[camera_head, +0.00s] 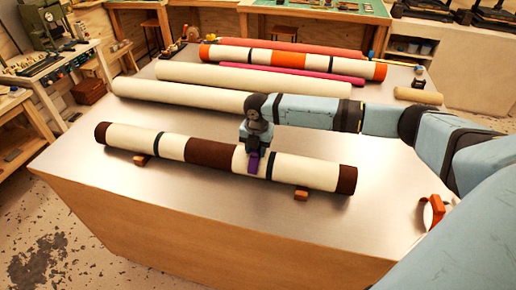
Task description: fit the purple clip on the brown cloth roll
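The brown cloth roll (214,152) is cream with brown bands at its middle and ends and two dark narrow bands. It lies across the front of the table on small wooden blocks. My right gripper (255,155) points down over the roll, right of the middle brown band. The purple clip (253,164) is at its fingertips, against the top and front of the roll. The gripper appears shut on the clip; its fingers are small and partly hidden. I cannot tell whether the clip is seated around the roll. My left gripper is not in view.
Plain cream rolls (185,96) lie behind, with an orange-banded roll (290,61) and a magenta roll (305,74) farther back. An orange ring-like clip (437,211) is near the table's right edge. Wooden blocks (301,194) support the front roll. The table's front strip is clear.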

